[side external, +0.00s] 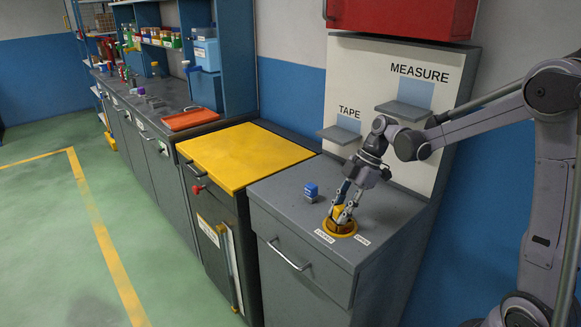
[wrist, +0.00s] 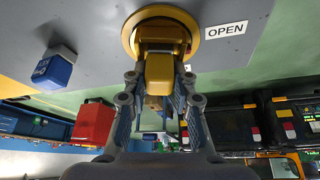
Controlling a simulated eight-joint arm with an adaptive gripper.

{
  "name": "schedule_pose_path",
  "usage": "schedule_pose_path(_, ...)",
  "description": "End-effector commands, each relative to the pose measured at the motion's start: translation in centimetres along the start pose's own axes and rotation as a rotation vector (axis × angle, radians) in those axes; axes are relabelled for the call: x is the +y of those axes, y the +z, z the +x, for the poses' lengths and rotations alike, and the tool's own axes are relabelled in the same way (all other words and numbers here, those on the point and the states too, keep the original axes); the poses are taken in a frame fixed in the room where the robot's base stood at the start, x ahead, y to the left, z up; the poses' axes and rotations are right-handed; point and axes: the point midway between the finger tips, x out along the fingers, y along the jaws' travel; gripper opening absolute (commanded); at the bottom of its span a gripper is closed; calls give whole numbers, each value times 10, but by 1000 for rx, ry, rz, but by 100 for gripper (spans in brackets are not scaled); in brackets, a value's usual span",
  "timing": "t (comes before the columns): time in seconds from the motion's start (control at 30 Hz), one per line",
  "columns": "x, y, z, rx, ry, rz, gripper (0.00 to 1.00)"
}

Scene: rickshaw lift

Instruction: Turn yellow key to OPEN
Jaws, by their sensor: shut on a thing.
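The yellow key (side external: 338,212) stands in a round yellow base (side external: 340,231) on top of the grey cabinet. My gripper (side external: 345,214) reaches down to it from above, with its fingers around the key. In the wrist view, the key (wrist: 159,70) sits between the two fingers of my gripper (wrist: 160,88), which is shut on it. The yellow base (wrist: 130,36) is just beyond the fingertips. A white OPEN label (wrist: 226,30) lies beside the base, to its right in the wrist view. A second small label (side external: 324,236) lies at the base's left; its text is too small to read.
A small blue block-like object (side external: 311,190) stands on the cabinet left of the key. A white panel (side external: 365,85) with TAPE and MEASURE shelves rises behind. A yellow-topped cabinet (side external: 240,153) adjoins on the left. The grey top around the base is mostly clear.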

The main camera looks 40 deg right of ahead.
Motion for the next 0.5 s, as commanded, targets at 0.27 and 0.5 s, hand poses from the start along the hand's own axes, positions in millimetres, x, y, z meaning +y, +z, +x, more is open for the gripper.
schedule_pose_path(0.27,-8,15,8,-51,-13,1,0)
schedule_pose_path(0.5,-6,17,8,-50,-54,-91,0)
